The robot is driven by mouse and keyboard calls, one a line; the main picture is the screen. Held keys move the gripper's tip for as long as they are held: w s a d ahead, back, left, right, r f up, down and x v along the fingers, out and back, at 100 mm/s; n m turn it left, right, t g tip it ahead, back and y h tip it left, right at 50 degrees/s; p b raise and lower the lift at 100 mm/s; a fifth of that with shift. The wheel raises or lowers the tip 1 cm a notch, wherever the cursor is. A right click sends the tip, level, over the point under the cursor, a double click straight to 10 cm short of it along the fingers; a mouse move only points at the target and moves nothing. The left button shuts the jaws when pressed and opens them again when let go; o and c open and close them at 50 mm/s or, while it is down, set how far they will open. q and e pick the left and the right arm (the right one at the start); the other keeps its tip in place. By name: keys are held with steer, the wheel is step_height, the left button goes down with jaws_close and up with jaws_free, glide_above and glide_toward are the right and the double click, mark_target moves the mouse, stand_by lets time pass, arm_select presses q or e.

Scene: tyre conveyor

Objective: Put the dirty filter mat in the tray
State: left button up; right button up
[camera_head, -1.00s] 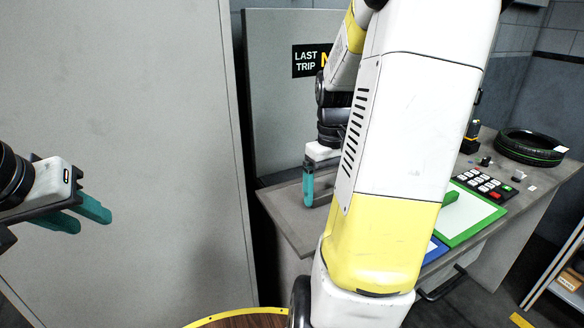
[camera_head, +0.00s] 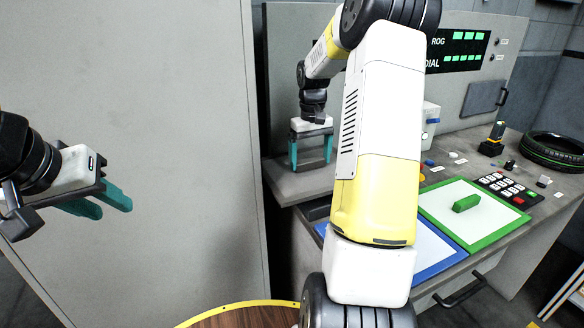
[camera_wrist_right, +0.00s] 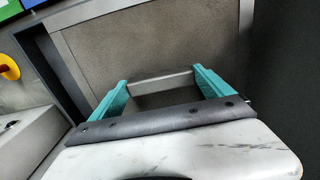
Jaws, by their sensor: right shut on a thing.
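In the right wrist view, a brown-grey panel in a light grey frame, apparently the dirty filter mat (camera_wrist_right: 155,42), lies in front of my right gripper (camera_wrist_right: 160,83). The gripper's teal fingers stand wide apart and are shut on a light grey bar between them, apparently the mat's handle or edge. A black rim (camera_wrist_right: 52,72), perhaps the tray's, runs along the panel's left side. In the head view my right gripper (camera_head: 311,150) points down over the left end of the bench; I cannot make out the mat there. My left gripper (camera_head: 100,200) is empty at the far left.
A blue-rimmed board (camera_head: 432,262) and a green-rimmed board (camera_head: 440,213) with a green block (camera_head: 466,203) lie on the bench (camera_head: 560,203). A keypad (camera_head: 503,188) and a tyre (camera_head: 553,150) are further right. A tall grey panel (camera_head: 180,150) stands left.

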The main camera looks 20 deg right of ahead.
mark_target(310, 169)
steer(key=shift+f, duration=2.7)
steer(key=shift+f, duration=0.15)
steer(key=o, duration=1.2)
step_height(310, 169, up, 12)
steer(key=shift+f, duration=0.1)
steer(key=s+a+r+t+y, duration=0.1)
steer(key=s+a+r+t, duration=0.1)
steer(key=s+a+r, duration=0.45)
steer(key=s+a+r+t, duration=0.25)
steer(key=s+a, duration=0.45)
steer(key=s, duration=0.4)
steer(key=s+a+f+t+y, duration=0.1)
steer(key=s+a, duration=0.2)
steer(key=s, duration=0.5)
steer(key=shift+a+f+t, duration=0.25)
steer(key=shift+a+t, duration=0.1)
